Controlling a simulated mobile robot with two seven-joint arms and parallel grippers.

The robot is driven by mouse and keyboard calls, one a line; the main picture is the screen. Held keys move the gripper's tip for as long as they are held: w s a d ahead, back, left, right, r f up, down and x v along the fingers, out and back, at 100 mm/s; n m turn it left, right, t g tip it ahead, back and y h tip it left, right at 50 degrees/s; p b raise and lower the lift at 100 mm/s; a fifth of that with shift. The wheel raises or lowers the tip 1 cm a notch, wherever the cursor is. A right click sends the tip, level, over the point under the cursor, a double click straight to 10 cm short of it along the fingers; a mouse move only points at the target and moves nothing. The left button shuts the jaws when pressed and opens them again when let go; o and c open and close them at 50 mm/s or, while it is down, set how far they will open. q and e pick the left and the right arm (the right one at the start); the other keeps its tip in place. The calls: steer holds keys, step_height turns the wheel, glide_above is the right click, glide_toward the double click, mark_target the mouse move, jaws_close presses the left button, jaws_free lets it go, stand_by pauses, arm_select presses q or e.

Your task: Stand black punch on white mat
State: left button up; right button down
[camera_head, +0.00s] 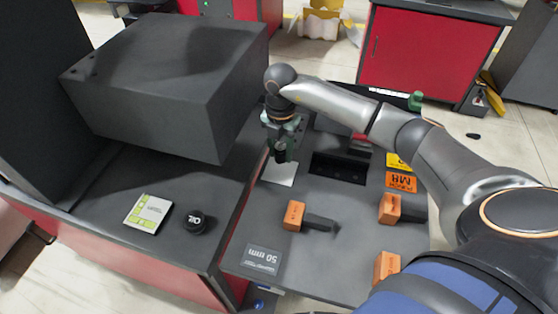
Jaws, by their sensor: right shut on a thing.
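My right gripper (281,143) reaches in from the right and points down. It is shut on a small dark upright piece, the black punch (281,156), mostly hidden between the fingers. The white mat (280,174) lies flat on the grey bench top, under and just in front of the gripper. The punch's lower end shows over the mat's far part; I cannot tell whether it touches. My left gripper is not in view.
A large dark box (165,85) stands close on the left. A dark recessed tray (338,168) lies right of the mat. Orange-headed tools (294,215) (389,208) lie nearer. A black oil container (196,222) and a card (148,213) sit on the left bench.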

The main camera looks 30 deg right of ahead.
mark_target(280, 171)
steer(key=shift+w+f, duration=0.1)
steer(key=shift+f, duration=2.2)
steer(key=shift+f, duration=0.15)
steer(key=shift+c, duration=2.2)
jaws_free()
step_height(280, 171, up, 12)
steer(key=shift+r, duration=0.2)
